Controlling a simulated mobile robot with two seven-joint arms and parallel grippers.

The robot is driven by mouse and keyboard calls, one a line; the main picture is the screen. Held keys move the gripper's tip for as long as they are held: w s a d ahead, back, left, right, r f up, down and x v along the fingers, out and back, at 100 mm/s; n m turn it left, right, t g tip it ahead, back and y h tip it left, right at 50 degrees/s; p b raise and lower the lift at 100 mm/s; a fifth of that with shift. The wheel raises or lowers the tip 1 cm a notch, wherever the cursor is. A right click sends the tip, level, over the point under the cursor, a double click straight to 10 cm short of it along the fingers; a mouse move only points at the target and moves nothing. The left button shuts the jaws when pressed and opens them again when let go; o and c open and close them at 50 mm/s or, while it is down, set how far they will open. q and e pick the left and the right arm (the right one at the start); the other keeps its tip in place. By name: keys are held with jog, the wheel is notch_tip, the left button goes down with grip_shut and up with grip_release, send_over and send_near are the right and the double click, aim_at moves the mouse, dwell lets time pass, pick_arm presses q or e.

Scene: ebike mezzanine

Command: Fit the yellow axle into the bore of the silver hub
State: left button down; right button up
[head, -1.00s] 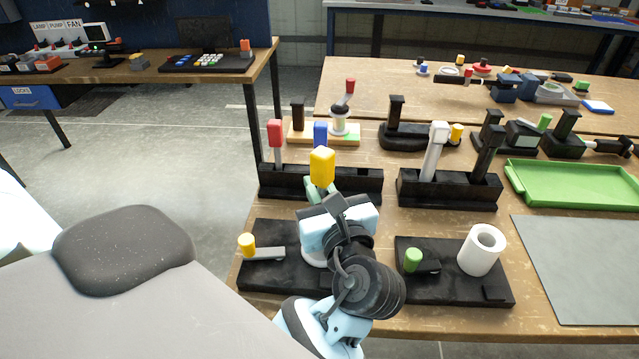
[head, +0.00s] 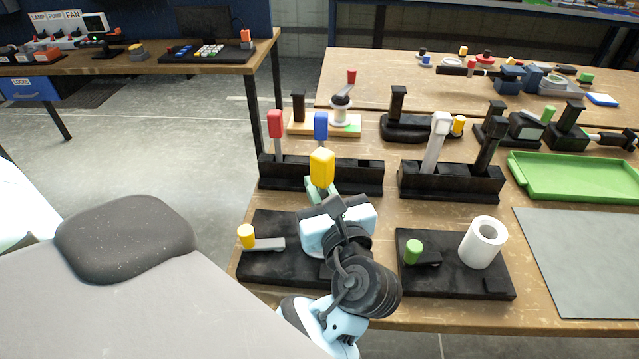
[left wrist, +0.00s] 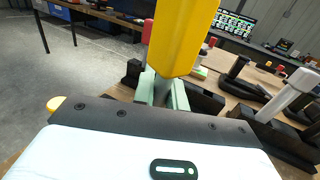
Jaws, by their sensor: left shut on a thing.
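The yellow axle (head: 322,167) has a blocky yellow head on a grey shaft. My left gripper (head: 321,193) is shut on the shaft just below the head; the left wrist view shows the pale green fingers (left wrist: 163,92) around it under the yellow head (left wrist: 182,35). The shaft's lower end is hidden, so I cannot tell whether it is in the rack. A pale hollow cylinder (head: 483,242) with its bore facing up stands on the right black plate; I cannot tell if it is the silver hub. My gripper covers part of the left black plate (head: 285,272). My right gripper is not in view.
A black rack (head: 345,178) holds red (head: 275,123) and blue (head: 321,126) handled pieces behind my gripper. A second rack (head: 420,183) holds white and black pieces. Yellow (head: 246,236) and green (head: 413,251) knobbed levers sit on the plates. A grey mat (head: 585,265) is clear.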

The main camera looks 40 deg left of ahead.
pick_arm(q)
jog(key=shift+f, duration=0.95)
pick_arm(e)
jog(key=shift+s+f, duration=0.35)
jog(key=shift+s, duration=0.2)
pick_arm(q)
jog(key=shift+f+b, duration=0.3)
jog(key=shift+f, duration=0.15)
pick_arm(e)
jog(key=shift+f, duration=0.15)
pick_arm(q)
jog(key=shift+f, duration=0.4)
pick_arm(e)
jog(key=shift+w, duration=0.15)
pick_arm(q)
jog(key=c, duration=1.3)
grip_release()
jog(key=shift+c, duration=0.2)
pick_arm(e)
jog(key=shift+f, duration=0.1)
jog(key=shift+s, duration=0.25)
